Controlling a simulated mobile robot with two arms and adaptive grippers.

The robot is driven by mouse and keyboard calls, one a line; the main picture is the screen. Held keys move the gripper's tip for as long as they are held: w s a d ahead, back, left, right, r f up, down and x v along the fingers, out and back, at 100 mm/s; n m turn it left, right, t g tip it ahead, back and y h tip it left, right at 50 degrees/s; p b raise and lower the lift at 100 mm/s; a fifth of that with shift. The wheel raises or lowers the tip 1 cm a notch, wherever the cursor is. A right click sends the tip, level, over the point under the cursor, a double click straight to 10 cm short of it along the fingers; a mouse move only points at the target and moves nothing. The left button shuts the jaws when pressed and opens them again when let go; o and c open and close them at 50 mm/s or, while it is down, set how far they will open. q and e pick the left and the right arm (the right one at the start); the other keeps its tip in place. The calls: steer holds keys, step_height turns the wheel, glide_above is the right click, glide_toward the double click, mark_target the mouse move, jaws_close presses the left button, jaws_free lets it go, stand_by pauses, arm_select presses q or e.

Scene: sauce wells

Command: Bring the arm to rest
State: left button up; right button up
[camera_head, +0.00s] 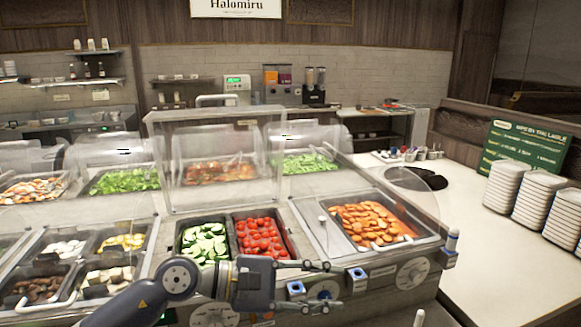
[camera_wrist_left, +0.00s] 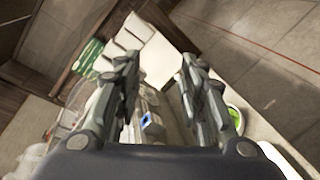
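My left arm comes in from the lower left in the head view, in front of the salad counter. My left gripper (camera_head: 332,286) points right, with its two fingers apart and nothing between them. It appears in front of the counter's front edge, below the tomato pan. In the left wrist view the fingers of the left gripper (camera_wrist_left: 158,60) also stand apart and empty. My right gripper is not in view.
Behind the gripper are pans of cucumber (camera_head: 203,243), tomatoes (camera_head: 262,236) and orange slices (camera_head: 372,222). A clear guard (camera_head: 214,160) stands over the counter. White plate stacks (camera_head: 507,187) and a green sign (camera_head: 527,148) are at the right. The white countertop (camera_head: 480,260) before them is clear.

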arm_select(q)
step_height(320, 180, up, 8)
steer(key=a+n+t+h, duration=0.2)
steer(key=n+t+h, duration=0.45)
steer(key=n, duration=0.85)
steer(key=w+a+f+n+t+y, duration=0.25)
steer(key=a+n+t+y, duration=0.6)
steer(key=n, duration=0.65)
steer(key=s+a+f+n+g+y, duration=0.1)
steer(key=a+f+n+y, duration=0.55)
steer(key=f+n, duration=0.35)
steer(key=s+a+f+n+g+y, duration=0.1)
steer(key=a+f+n+y, duration=0.55)
steer(key=f+n, duration=0.3)
steer(key=s+a+f+n+g, duration=0.1)
steer(key=s+f+n+g, duration=0.45)
steer(key=s+f, duration=0.6)
steer(key=s+a+f+n+g, duration=0.1)
steer(key=s+f+n+g, duration=0.55)
steer(key=s, duration=0.75)
step_height(320, 180, down, 26)
steer(key=s+m+g, duration=0.1)
steer(key=m, duration=0.1)
steer(key=s+a+f+g, duration=0.1)
steer(key=s+a+f, duration=0.2)
steer(key=s+f, duration=1.3)
steer(key=shift+s+a+f, duration=0.2)
steer(key=shift+s+f, duration=0.1)
steer(key=shift+s, duration=0.3)
